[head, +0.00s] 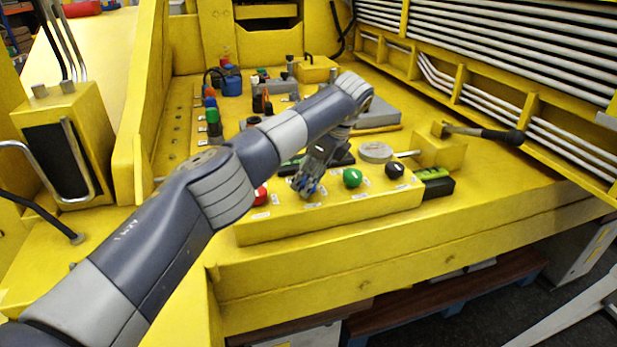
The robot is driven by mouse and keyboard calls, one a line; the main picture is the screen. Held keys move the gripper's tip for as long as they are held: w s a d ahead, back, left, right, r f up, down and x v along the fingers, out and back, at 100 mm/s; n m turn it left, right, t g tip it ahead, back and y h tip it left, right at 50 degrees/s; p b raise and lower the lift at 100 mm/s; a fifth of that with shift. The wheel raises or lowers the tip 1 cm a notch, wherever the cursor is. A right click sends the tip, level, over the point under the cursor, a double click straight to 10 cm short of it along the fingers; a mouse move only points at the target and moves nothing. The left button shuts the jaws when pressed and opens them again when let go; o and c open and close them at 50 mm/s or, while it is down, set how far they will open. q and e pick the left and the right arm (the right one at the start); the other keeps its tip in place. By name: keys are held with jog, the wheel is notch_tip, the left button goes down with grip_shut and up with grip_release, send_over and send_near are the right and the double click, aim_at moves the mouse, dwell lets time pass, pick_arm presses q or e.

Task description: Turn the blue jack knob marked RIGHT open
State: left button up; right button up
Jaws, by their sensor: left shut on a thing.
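A row of round knobs sits on a yellow box (330,212) at the front of the yellow panel. From left to right they are a red knob (260,196), a blue knob (312,190), a green knob (352,177) and a black knob (394,170). My left gripper (307,184) points down onto the blue knob and is shut on it, covering most of it. Small white labels lie by the knobs, too small to read. My left arm crosses the view from the lower left. My right gripper is not in view.
A hammer-like tool with a black handle (500,136) lies by a yellow block (438,150) at the right. More coloured parts, such as a green-topped one (213,118), stand farther back. A yellow wall rises at the left.

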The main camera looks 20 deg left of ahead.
pick_arm(q)
jog(key=o, duration=1.1)
jog(key=shift+c, duration=0.2)
jog(key=v, duration=1.2)
jog(key=shift+f, duration=0.1)
